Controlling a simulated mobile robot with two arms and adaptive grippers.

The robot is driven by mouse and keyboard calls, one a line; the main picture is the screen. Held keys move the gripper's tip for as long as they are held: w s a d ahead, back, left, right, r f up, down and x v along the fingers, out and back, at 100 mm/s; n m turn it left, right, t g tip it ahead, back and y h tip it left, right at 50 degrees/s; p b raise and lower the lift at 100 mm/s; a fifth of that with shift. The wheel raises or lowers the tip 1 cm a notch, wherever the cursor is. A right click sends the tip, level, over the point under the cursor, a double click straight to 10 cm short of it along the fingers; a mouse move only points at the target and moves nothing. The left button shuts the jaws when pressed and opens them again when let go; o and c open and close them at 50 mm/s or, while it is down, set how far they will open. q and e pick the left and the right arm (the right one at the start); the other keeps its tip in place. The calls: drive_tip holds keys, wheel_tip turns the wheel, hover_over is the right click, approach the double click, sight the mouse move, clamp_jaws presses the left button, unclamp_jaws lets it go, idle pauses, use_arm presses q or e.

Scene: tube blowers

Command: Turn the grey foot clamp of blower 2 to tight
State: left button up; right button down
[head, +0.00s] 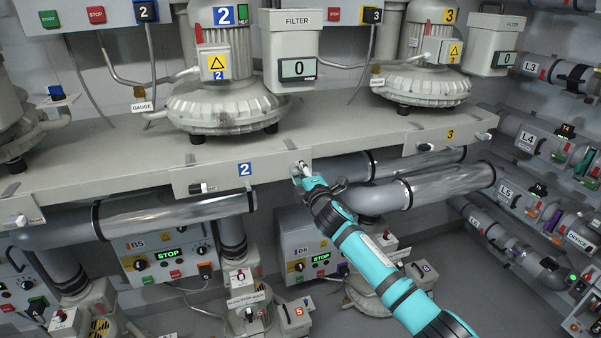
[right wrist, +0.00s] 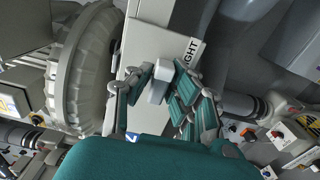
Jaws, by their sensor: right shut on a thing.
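Blower 2 (head: 220,105) stands on the grey shelf, and its front plate (head: 270,172) carries a blue 2 label. My right gripper (head: 302,170) reaches up to the right end of that plate. In the right wrist view its teal fingers (right wrist: 160,90) are shut on a pale grey clamp handle (right wrist: 158,88), beside a partly hidden label ending in "GHT" (right wrist: 190,50). The fingers cover part of the handle, and whether it is tight does not show. Another handle (head: 203,188) sits at the plate's left end. My left gripper is not in view.
Blower 3 (head: 425,83) stands to the right on the same shelf, with its own front plate. Silver pipes (head: 435,187) run just below the shelf, close to my right arm. A filter box (head: 291,45) is above. Open floor (head: 400,320) lies below right.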

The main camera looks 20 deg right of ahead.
drive_tip(key=shift+f, duration=0.1)
idle(0.3)
drive_tip(key=c, duration=1.3)
unclamp_jaws()
drive_tip(key=s, duration=1.2)
drive_tip(key=shift+d, duration=0.25)
